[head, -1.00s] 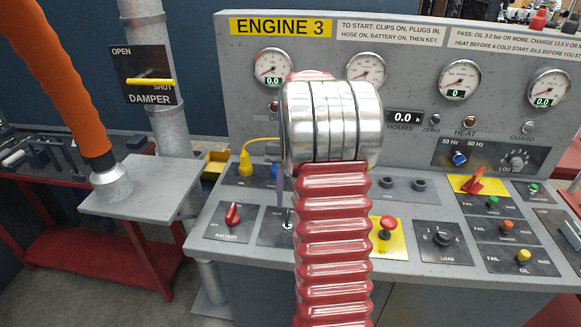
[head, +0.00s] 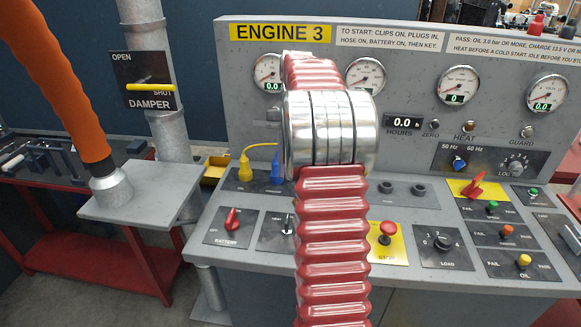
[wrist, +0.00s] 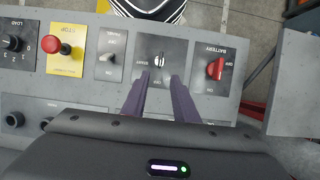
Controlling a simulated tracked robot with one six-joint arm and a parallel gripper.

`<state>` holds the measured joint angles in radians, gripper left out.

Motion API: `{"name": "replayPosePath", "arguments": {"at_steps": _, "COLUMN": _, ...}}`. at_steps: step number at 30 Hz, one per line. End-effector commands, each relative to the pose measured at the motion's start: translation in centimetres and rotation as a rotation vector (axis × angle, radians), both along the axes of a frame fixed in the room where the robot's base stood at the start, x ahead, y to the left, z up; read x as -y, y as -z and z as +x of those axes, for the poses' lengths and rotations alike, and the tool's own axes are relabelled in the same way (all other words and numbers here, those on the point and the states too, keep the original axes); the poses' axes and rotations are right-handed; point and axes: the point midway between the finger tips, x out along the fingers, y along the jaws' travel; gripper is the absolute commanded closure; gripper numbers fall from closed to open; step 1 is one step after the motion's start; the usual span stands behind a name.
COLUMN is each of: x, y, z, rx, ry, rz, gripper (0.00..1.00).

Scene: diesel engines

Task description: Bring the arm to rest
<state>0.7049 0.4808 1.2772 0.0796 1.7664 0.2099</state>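My arm, a red ribbed limb with a silver joint, stands up in the middle of the head view and hides my gripper there. In the wrist view my gripper (wrist: 159,78) shows two purple fingers with a gap between them, holding nothing. It is over the console (wrist: 235,85), and the key switch (wrist: 158,61) shows just beyond the fingertips, apart from them as far as I can tell. The key switch also shows in the head view (head: 288,229), partly hidden by my arm.
The engine 3 console (head: 222,262) carries a red battery switch (head: 232,219), a red stop button (head: 387,230) and a load knob (head: 443,241). Yellow (head: 245,167) and blue (head: 276,172) plugs sit behind. An orange hose (head: 62,80) stands at the left.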

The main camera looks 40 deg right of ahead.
Motion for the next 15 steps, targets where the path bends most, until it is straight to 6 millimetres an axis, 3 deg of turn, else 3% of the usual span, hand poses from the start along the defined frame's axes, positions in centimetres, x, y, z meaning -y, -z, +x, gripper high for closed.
{"name": "replayPosePath", "arguments": {"at_steps": 15, "x": 0.35, "y": 0.24, "z": 0.42, "rx": 0.022, "ry": -0.01, "rz": -0.012, "gripper": 0.73}}
